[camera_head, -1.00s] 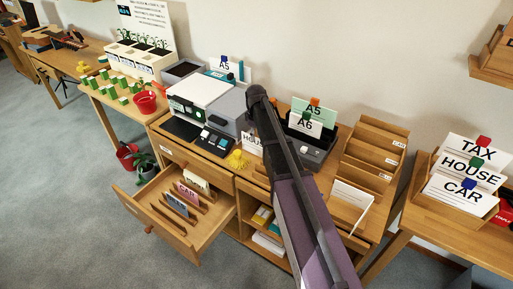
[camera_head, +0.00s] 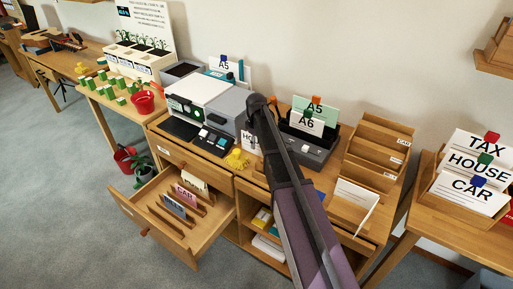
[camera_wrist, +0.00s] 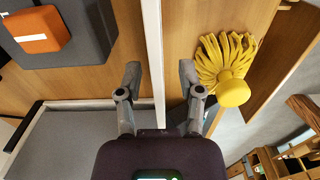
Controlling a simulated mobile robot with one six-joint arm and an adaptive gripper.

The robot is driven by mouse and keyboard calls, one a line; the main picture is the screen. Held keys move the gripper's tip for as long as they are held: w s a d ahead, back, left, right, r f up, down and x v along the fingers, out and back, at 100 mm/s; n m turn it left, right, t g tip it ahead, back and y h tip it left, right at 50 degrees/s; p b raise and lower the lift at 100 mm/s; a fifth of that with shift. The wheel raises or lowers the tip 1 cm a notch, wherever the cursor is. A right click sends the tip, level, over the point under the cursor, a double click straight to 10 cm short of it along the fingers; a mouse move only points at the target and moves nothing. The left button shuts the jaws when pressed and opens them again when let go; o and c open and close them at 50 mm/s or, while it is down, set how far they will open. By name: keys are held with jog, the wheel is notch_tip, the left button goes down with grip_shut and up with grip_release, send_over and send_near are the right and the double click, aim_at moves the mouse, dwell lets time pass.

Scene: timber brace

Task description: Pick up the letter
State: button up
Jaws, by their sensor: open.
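A white letter (camera_head: 246,142) stands on the desk between the printer and the dark grey machine. Part of its lettering, starting "HO", shows beside my arm, which hides the rest. In the wrist view I see the letter edge-on as a thin white strip (camera_wrist: 153,50). My gripper (camera_wrist: 158,80) is open, with one finger on each side of the strip. Gaps show between the strip and both fingers. In the head view my arm hides the gripper.
A yellow mop-like object (camera_wrist: 232,80) lies just right of the gripper; it also shows in the head view (camera_head: 237,159). The printer (camera_head: 205,100) is left of the letter. The grey machine (camera_head: 310,146) holds A5 and A6 cards. An open drawer (camera_head: 150,232) juts out at front left.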

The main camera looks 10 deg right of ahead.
dwell(0.4)
grip_shut()
jog(key=shift+r, duration=0.15)
notch_tip(320, 180, up, 10)
jog(key=p, duration=1)
dwell(0.9)
notch_tip(320, 180, up, 19)
jog(key=p, duration=1.9)
jog(key=shift+a, duration=0.15)
